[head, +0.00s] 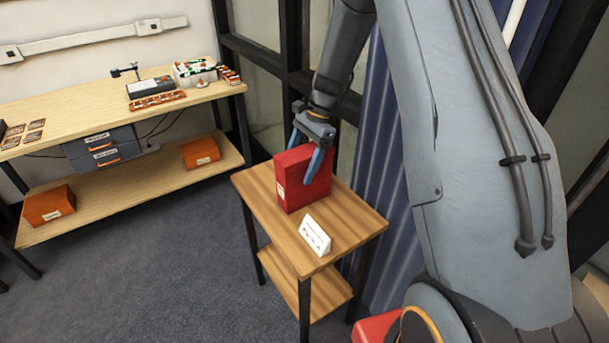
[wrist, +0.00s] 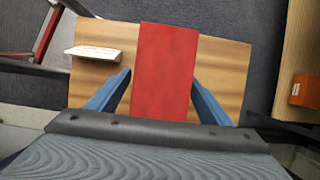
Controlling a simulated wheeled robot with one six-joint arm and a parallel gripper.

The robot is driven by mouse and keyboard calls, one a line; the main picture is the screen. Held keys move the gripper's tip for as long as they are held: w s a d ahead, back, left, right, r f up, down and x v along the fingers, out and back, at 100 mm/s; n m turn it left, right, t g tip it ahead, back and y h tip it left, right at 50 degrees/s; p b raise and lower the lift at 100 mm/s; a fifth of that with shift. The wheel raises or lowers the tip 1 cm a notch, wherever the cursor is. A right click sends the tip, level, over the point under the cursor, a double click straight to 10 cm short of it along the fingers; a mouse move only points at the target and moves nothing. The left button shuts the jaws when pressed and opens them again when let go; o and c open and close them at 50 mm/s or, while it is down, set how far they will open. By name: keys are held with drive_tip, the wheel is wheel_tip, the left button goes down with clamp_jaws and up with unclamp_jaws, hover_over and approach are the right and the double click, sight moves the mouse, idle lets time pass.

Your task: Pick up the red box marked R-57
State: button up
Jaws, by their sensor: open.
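A red box (head: 302,181) stands upright on a small wooden side table (head: 345,222). It carries a white label on its left face, whose text is too small to read. My gripper (head: 305,155) is over the box, pointing down, with its blue fingers apart. In the wrist view the red box (wrist: 166,75) lies between the two fingers of my gripper (wrist: 160,95), with a gap visible on each side. The fingers do not appear to be closed on it.
A white sign (head: 316,235) stands on the table in front of the box. A workbench (head: 110,112) at left holds tools and trays, with orange boxes (head: 200,152) on its lower shelf. A dark window frame and blue curtain (head: 372,160) stand close behind the table. Grey floor at left is clear.

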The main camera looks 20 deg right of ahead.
drive_tip(key=shift+f, duration=0.25)
idle(0.6)
drive_tip(key=shift+c, duration=0.3)
clamp_jaws()
